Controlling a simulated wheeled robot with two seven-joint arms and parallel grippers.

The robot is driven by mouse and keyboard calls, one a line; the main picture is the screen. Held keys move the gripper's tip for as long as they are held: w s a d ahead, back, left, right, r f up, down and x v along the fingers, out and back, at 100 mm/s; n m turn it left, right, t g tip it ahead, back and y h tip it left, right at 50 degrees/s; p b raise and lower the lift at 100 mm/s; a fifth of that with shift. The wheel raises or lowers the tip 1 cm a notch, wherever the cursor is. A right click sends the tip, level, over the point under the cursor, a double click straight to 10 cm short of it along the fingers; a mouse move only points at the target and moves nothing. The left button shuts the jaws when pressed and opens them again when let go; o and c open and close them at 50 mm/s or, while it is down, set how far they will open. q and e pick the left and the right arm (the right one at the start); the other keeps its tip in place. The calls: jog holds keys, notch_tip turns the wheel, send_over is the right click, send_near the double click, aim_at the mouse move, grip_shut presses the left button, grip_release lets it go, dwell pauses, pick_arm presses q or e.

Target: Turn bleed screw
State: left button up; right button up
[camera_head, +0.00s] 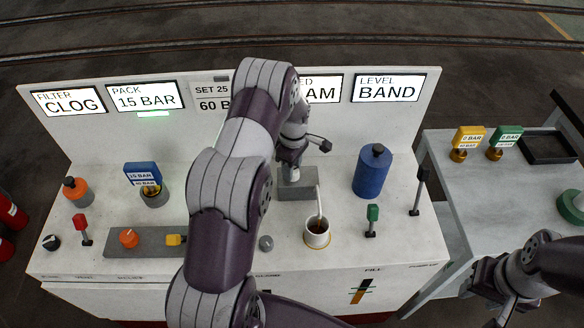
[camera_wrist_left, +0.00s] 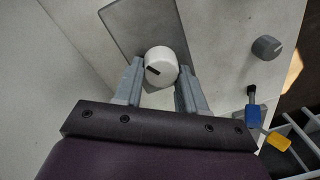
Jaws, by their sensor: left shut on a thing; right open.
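The bleed screw (camera_wrist_left: 160,66) shows in the left wrist view as a round white knob with a short black mark, above a grey plate (camera_wrist_left: 140,25). My left gripper (camera_head: 293,168) is over a grey block (camera_head: 297,192) in the head view. Its two fingers stand on either side of the white knob and are shut on it. The far side of the knob and the exact finger contact are partly hidden. My right gripper (camera_head: 492,290) is open and empty at the lower right.
A blue cylinder (camera_head: 372,172) stands right of the block. A green-topped lever (camera_head: 373,214) and a black lever (camera_head: 420,188) rise near the front. My left arm covers the bench's middle. The side table (camera_head: 465,200) holds yellow and green gauges and a black tray (camera_head: 548,148).

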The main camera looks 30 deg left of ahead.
pick_arm(q)
jog(key=shift+w+r+n, duration=0.1)
jog(key=shift+r+n, duration=0.05)
jog(key=shift+n, duration=0.75)
jog(key=o, duration=1.1)
jog(key=shift+c, duration=0.2)
notch_tip(320, 180, up, 13)
jog(key=shift+w, duration=0.25)
